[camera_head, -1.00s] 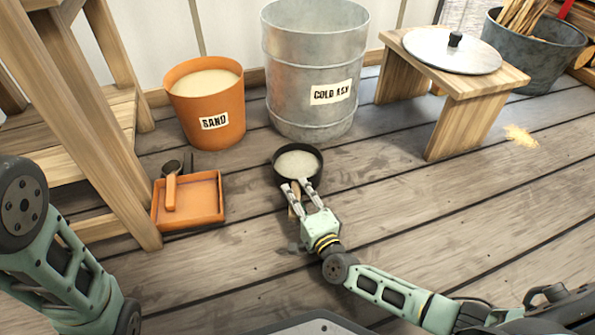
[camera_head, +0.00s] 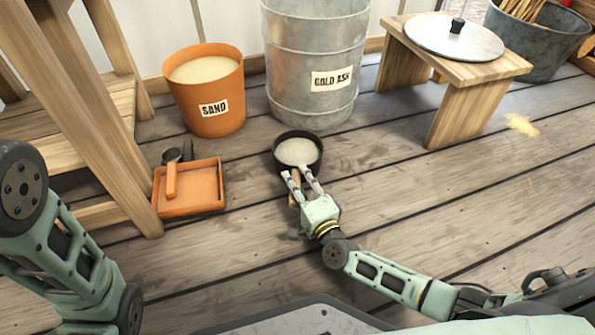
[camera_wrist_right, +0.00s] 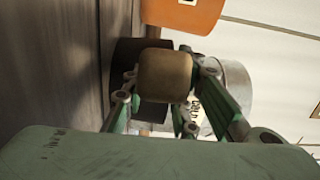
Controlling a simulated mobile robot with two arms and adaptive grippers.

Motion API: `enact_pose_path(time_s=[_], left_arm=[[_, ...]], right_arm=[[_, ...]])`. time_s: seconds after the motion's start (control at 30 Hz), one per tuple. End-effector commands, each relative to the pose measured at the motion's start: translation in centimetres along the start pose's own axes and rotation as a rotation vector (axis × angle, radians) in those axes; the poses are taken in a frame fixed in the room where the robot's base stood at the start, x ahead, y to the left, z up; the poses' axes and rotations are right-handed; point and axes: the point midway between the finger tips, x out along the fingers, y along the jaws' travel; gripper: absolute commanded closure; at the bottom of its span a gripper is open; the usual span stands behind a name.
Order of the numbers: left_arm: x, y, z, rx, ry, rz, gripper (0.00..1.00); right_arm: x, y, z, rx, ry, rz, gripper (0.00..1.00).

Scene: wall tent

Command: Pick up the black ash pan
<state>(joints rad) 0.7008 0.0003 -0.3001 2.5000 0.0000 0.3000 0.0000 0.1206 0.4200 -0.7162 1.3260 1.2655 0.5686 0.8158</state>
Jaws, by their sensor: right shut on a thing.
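The black ash pan (camera_head: 298,152) is a round dark pan with pale ash in it, in front of the metal bin in the head view. Its short wooden handle points toward me. My right gripper (camera_head: 301,178) is shut on that handle, one finger on each side. In the right wrist view the handle's blunt end (camera_wrist_right: 165,75) sits between the fingers, with the pan's dark side (camera_wrist_right: 128,52) behind it. The pan looks level, at or very near the floor; I cannot tell if it touches. My left arm shows at the left, its gripper out of view.
An orange tray (camera_head: 190,190) with tools lies left. A wooden stool (camera_head: 462,105) bears a metal lid (camera_head: 440,36).

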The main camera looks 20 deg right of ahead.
Motion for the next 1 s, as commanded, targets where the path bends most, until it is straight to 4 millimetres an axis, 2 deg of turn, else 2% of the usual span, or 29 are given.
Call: enact_pose_path(time_s=[0.17, 0.57, 1.0], left_arm=[[0.7, -0.1, 0.3, 0.0, 0.0, 0.0, 0.53], [4.2, -0.9, 1.5, 0.0, -0.001, 0.0, 0.53], [7.9, -1.6, 2.8, 0.0, -0.001, 0.0, 0.53]], right_arm=[[-0.2, -0.3, 0.0, 0.01, -0.001, 0.012, 1.0], [0.0, -4.7, 0.0, 0.006, 0.0, 0.002, 1.0], [-0.2, -9.6, -8.6, -0.003, 0.001, -0.004, 1.0]])
